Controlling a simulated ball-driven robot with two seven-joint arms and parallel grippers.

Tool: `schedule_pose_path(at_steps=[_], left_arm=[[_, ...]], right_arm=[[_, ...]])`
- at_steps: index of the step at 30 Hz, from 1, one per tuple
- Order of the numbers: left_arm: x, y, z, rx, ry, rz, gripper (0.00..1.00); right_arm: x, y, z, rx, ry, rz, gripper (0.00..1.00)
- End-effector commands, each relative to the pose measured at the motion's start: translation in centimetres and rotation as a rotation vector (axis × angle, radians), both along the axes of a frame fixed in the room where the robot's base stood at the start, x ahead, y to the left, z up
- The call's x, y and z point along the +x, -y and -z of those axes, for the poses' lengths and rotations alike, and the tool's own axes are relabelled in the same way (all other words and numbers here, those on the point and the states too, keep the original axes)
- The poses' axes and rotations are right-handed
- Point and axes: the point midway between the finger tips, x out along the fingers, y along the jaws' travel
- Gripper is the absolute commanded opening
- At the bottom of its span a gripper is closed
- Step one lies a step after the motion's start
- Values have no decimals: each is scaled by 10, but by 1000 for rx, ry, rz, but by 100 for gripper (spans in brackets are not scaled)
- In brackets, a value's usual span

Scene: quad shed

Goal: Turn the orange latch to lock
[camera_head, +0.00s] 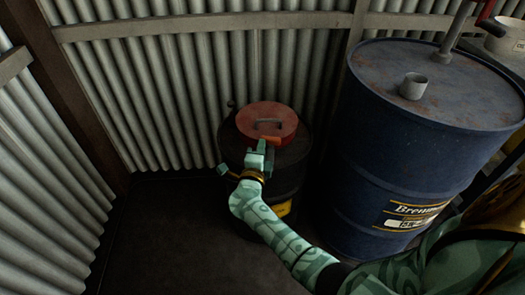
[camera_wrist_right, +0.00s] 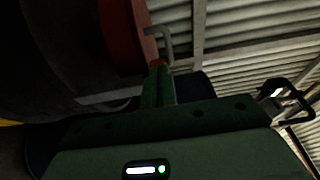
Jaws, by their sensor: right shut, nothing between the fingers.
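The orange latch (camera_head: 271,140) is a small piece at the front edge of the red round lid (camera_head: 285,116) on a dark drum (camera_head: 291,165). In the wrist view a bit of the latch (camera_wrist_right: 158,63) shows beside the red lid (camera_wrist_right: 122,35). My right gripper (camera_head: 259,153) is just in front of the latch, its fingertips at or very close to it. Its green fingers (camera_wrist_right: 158,88) are shut together with nothing between them. I cannot tell whether they touch the latch, which they partly hide. My left gripper is not in view.
A grey handle (camera_head: 268,122) stands on the lid. A large blue drum (camera_head: 385,135) with a small spout (camera_head: 414,86) stands close on the right. Corrugated metal walls (camera_head: 160,90) are behind and left. Dark floor (camera_head: 165,230) is free at the left.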

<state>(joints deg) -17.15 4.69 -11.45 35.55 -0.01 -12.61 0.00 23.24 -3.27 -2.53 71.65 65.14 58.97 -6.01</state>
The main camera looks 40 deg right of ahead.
Motion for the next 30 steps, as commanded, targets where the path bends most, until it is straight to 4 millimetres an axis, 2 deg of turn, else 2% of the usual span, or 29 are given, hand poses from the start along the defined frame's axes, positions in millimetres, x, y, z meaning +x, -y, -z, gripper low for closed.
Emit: schedule_pose_path(at_steps=[30], left_arm=[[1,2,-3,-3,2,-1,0]], right_arm=[[36,8,0,1,1,-3,0]])
